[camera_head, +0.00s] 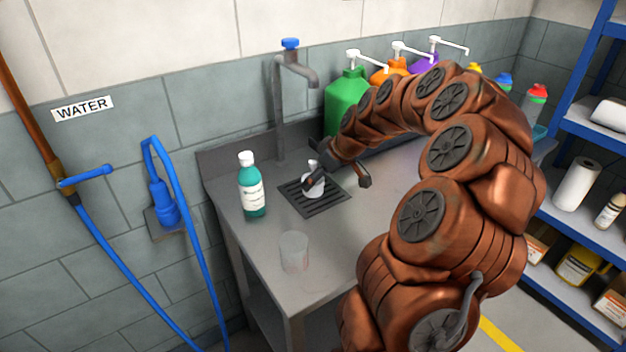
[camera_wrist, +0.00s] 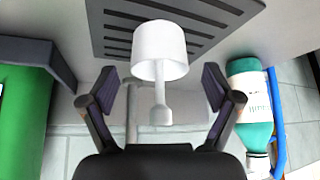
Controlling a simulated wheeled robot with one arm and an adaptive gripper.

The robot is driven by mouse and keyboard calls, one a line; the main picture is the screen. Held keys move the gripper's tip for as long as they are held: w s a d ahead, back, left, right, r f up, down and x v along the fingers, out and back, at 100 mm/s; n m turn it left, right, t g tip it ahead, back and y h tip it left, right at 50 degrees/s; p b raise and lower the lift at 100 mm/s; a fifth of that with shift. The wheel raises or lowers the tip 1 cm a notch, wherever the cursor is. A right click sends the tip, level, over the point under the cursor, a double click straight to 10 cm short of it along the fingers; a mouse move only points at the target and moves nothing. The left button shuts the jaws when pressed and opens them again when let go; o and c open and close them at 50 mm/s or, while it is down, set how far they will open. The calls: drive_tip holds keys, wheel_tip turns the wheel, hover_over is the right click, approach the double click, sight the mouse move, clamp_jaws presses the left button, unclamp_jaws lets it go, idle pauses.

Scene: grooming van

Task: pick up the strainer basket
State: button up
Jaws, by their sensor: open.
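The strainer basket (camera_head: 314,189) is a small pale cup with a thin stem and knob on top. It stands upright on the dark slotted drain grate (camera_head: 326,203) in the steel counter. In the wrist view the basket (camera_wrist: 160,45) is white, with its stem pointing toward me. My gripper (camera_wrist: 160,88) is open, with one finger to each side of the stem and neither seen touching it. In the head view my gripper (camera_head: 338,179) is low over the grate, and one finger partly covers the basket.
A teal bottle (camera_head: 252,190) stands left of the grate and a clear cup (camera_head: 294,252) nearer the front edge. A grey tap (camera_head: 279,110) rises behind. Green (camera_head: 346,98), orange and purple pump bottles line the back. The counter between cup and grate is bare.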

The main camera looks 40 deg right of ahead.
drive_tip(key=shift+x, duration=1.2)
drive_tip(key=c, duration=1.3)
drive_tip(key=shift+o, duration=0.2)
drive_tip(key=shift+r, duration=0.1)
drive_tip(key=shift+r+b, duration=0.55)
drive_tip(key=shift+r, duration=1.15)
drive_tip(key=s+a+b, duration=0.1)
drive_tip(key=s, duration=0.4)
drive_tip(key=s+a+r+b, duration=0.1)
drive_tip(key=s, duration=0.4)
drive_tip(key=s+a+b, duration=0.1)
drive_tip(key=s+a, duration=0.1)
drive_tip(key=s, duration=0.2)
drive_tip(key=shift+s+a+r+b, duration=0.2)
drive_tip(key=shift+s+b, duration=0.1)
drive_tip(key=shift+s, duration=0.1)
wheel_tip(320, 180, up, 7)
drive_tip(key=p, duration=0.1)
drive_tip(key=shift+s, duration=0.25)
